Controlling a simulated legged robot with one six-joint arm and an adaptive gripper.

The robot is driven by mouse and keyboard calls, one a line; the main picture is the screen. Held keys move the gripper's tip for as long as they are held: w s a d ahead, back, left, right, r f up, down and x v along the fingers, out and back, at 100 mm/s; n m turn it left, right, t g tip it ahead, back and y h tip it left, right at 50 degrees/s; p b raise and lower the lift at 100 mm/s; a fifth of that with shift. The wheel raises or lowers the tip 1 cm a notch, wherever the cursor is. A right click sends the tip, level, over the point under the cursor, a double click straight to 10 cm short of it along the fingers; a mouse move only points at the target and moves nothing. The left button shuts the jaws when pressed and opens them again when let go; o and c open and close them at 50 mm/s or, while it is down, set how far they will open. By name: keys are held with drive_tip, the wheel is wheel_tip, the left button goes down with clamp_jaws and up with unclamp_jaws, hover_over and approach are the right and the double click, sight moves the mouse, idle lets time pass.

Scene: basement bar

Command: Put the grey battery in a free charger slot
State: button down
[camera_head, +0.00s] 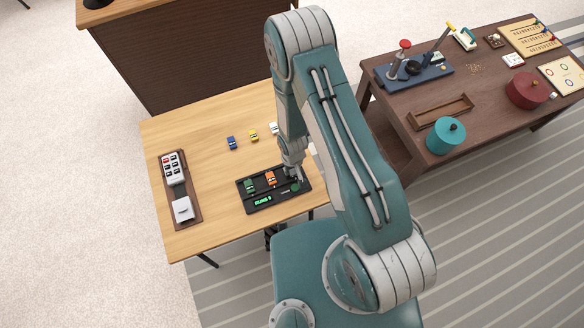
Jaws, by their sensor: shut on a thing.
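The black charger (282,200) lies on the light wooden table. A green battery (249,186) stands in its left part and an orange battery (270,178) stands near its middle. A lit green display (263,201) shows at its front. My gripper (296,180) points down over the right part of the charger, just right of the orange battery. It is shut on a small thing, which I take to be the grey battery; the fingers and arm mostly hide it. I cannot tell whether it touches the charger or sits in a slot.
Blue (231,142), yellow (253,135) and whitish (273,128) batteries stand at the back of the table, the last close to my arm. A dark table (400,103) with a teal pot (446,135) stands at the right.

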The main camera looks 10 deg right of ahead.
drive_tip(key=shift+c, duration=1.7)
unclamp_jaws()
wheel_tip(320, 180, up, 12)
drive_tip(key=shift+w, duration=0.1)
